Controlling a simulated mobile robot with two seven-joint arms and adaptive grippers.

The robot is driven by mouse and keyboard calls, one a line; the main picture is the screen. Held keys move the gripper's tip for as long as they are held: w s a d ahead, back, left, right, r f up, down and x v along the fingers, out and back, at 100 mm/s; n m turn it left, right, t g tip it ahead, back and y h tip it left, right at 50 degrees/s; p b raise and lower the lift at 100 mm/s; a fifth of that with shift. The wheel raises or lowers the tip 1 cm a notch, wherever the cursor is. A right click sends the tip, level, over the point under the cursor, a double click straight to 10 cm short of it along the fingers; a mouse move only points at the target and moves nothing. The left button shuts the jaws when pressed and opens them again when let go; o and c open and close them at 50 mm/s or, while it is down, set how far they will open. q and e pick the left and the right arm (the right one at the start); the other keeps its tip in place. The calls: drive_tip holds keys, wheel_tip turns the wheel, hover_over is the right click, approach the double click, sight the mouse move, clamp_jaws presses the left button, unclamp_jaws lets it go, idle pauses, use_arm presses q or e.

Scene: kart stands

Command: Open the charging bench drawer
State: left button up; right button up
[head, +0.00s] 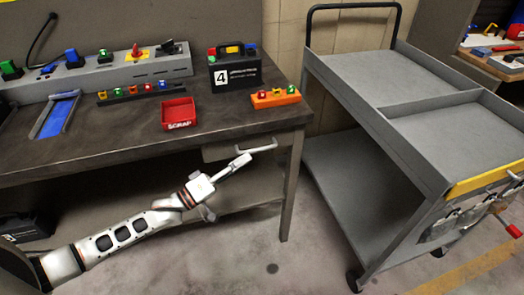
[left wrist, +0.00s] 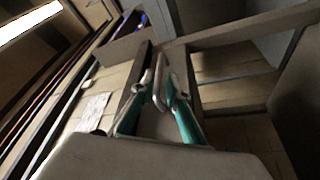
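The charging bench (head: 110,150) has a shallow grey drawer (head: 222,151) under its right end. The drawer looks closed or nearly so. Its light bar handle (head: 264,147) sticks out at the front. My left gripper (head: 246,158) reaches up from the lower left, with its fingertips at the handle. In the left wrist view, the teal-padded fingers (left wrist: 159,88) come close together on either side of the handle bar (left wrist: 161,76). They look shut on it, though the contact is small in view. My right gripper is not in view.
On the bench top are a red scrap bin (head: 179,114), a black battery marked 4 (head: 234,70) and an orange block (head: 275,98). A grey cart (head: 395,85) stands to the right. Floor is clear between the bench leg (head: 292,190) and the cart.

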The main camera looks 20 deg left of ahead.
sight(261, 149)
use_arm(q)
drive_tip(key=x, duration=0.7)
drive_tip(key=shift+d, duration=0.15)
clamp_jaws()
